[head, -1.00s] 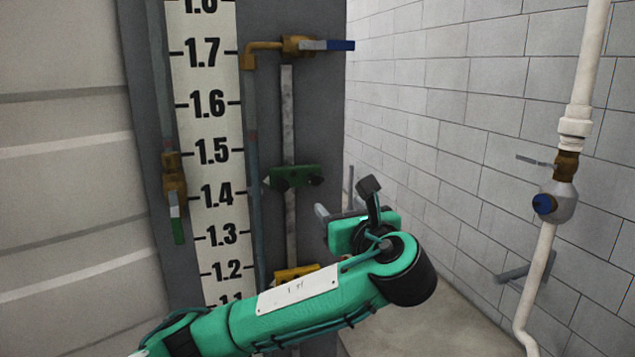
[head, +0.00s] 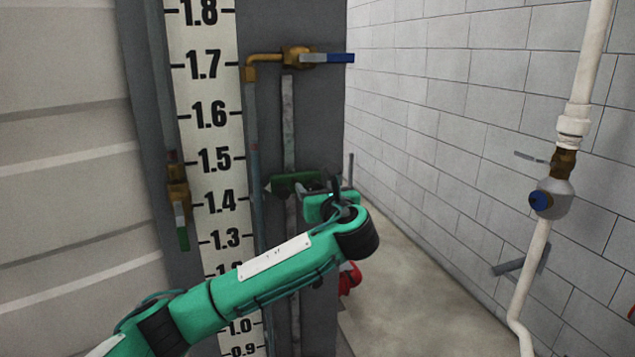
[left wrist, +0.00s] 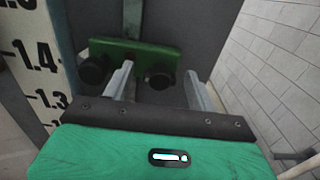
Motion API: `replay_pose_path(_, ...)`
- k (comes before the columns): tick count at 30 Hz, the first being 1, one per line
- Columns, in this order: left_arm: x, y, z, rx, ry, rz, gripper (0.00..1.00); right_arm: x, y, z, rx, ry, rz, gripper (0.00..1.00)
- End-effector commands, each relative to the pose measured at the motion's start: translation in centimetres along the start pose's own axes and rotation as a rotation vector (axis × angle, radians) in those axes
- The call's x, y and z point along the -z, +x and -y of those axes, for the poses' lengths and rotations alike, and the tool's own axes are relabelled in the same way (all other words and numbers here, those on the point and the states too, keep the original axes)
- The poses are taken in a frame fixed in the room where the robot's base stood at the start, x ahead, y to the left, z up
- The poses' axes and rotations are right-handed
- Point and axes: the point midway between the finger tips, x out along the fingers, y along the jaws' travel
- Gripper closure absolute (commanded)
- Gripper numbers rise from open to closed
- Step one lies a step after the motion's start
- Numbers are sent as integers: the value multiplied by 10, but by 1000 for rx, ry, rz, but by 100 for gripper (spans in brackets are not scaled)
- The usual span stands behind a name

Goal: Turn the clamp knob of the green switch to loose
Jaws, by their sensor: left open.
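The green switch (head: 290,182) is mounted on a grey vertical rail on the dark panel, beside the ruler's 1.4 mark. In the left wrist view the green switch (left wrist: 135,48) is straight ahead, with a black knob (left wrist: 95,70) at its left and another black knob (left wrist: 160,76) at its right. My left gripper (head: 312,188) is at the right end of the switch and hides that end in the head view. In the wrist view its two fingers (left wrist: 160,72) are open, with the right knob showing between them. I cannot tell whether they touch it. My right gripper is not in view.
A blue-handled valve (head: 325,58) is above on brass piping. A green-handled valve (head: 181,215) is left of the white ruler (head: 211,115). A white pipe (head: 575,110) runs along the brick wall at right. A red object (head: 349,277) shows behind my arm.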

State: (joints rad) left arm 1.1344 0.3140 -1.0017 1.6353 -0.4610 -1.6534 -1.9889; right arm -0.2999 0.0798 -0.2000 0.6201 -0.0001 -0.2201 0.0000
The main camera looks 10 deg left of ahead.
Motion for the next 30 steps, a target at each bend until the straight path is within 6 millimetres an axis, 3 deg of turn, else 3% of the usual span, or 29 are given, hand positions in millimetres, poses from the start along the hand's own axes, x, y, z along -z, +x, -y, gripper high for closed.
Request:
replay_pose_path(9, 1, 3, 0, 0, -1, 0, 42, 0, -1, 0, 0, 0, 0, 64)
replay_pose_path(16, 0, 2, 0, 0, -1, 0, 86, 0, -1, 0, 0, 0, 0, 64)
replay_pose_path(30, 4, 2, 0, 2, -108, -2, 86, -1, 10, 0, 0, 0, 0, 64)
